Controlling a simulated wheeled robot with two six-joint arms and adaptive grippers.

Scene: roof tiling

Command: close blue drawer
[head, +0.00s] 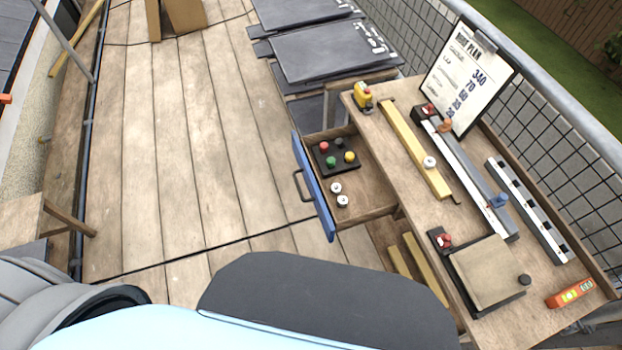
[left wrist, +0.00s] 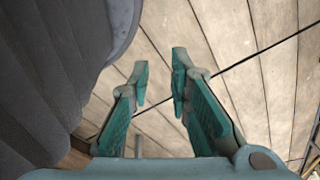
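The blue drawer (head: 315,188) stands pulled out from the left side of the wooden workbench, its blue front and dark handle facing left. Inside it lie a black tray (head: 335,161) with coloured knobs and two white round pieces (head: 339,195). In the left wrist view my left gripper (left wrist: 160,75) has its teal fingers apart with nothing between them, above the plank floor. The drawer is not in that view. Neither gripper shows in the head view.
The workbench (head: 405,150) carries a yellow bar (head: 415,148), metal rails, a clipboard (head: 467,75) and a level (head: 570,293). Dark tiles (head: 330,50) are stacked beyond the drawer. Plank floor (head: 190,140) left of the drawer is clear. Wire mesh runs along the right.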

